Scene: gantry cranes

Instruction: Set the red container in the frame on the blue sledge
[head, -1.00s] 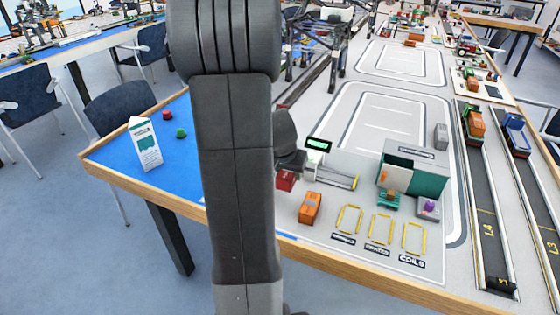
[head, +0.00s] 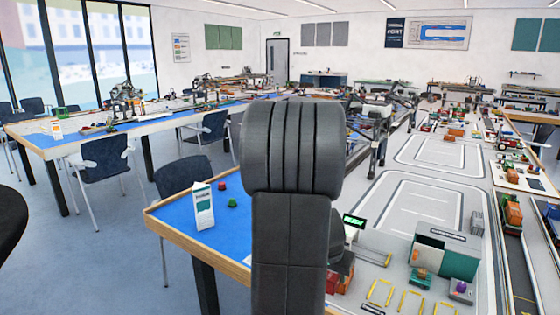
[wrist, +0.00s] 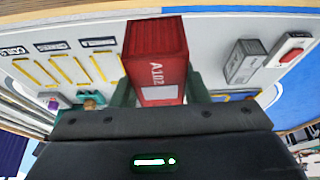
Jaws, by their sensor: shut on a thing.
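The red container (wrist: 156,45), marked A102, sits between the two green fingers of my gripper (wrist: 160,90) in the wrist view. My gripper is shut on it. In the head view my gripper is mostly hidden behind my dark arm, and only a small red part (head: 331,283) shows beneath it. I cannot tell how far the container is above the table. A blue vehicle-like thing (head: 552,212), possibly the blue sledge, is cut off at the right edge of the head view. Its frame cannot be made out.
Yellow outlined bays (wrist: 68,69) lie left of the container in the wrist view. In the head view a grey and green open box (head: 445,253) stands right of my arm. A white carton (head: 202,206) stands on blue.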

